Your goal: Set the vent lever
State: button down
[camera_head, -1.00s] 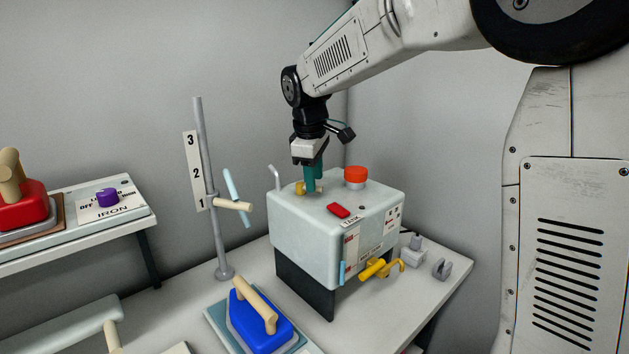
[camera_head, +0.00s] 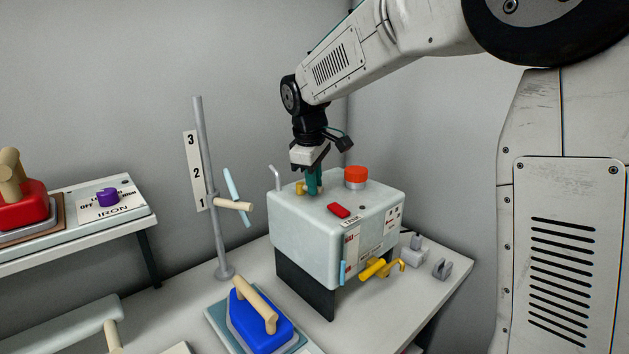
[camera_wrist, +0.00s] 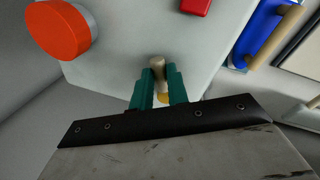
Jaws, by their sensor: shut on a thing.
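The white tank (camera_head: 325,235) stands on the table with a small brass fitting (camera_head: 299,188) on its top, near the back left corner. My gripper (camera_head: 313,190) points down at the tank top just right of this fitting. In the wrist view, its green fingers (camera_wrist: 160,80) are shut on a tan lever handle (camera_wrist: 157,63), with a bit of yellow (camera_wrist: 163,98) showing below it. I take this to be the vent lever. The fingers hide part of it, and its exact setting cannot be told.
A red button (camera_head: 355,174) and a small red block (camera_head: 338,210) are on the tank top. A bent grey pipe (camera_head: 276,175) rises at its left corner. A yellow valve (camera_head: 374,269) is on its front. A post (camera_head: 209,180) and a blue iron (camera_head: 258,318) stand left.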

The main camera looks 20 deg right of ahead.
aim_at(311, 200)
jog(key=c, duration=1.4)
grip_release()
jog(key=shift+o, duration=0.2)
notch_tip(311, 200, up, 8)
jog(key=s+a, duration=0.1)
jog(key=shift+f, duration=0.15)
jog(key=shift+s, duration=0.1)
